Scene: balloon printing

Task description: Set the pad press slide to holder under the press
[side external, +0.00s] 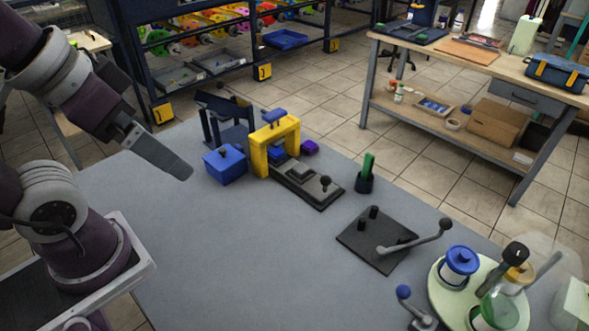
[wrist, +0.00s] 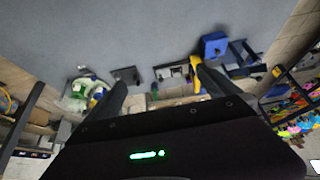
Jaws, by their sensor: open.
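The pad press has a yellow arch (side external: 261,148) with a blue block on top, standing on the grey table. A dark base (side external: 307,191) runs out from under the arch to the right. The slide (side external: 299,174), a grey piece, lies on this base, mostly outside the arch, with a dark ball knob (side external: 325,182) near the outer end. A blue piece sits under the arch; its details are too small to tell. My gripper (side external: 188,174) is above the table, left of the press, open and empty. In the wrist view its fingers (wrist: 158,72) are spread, with the slide base (wrist: 172,71) beyond them.
The front table is clear.

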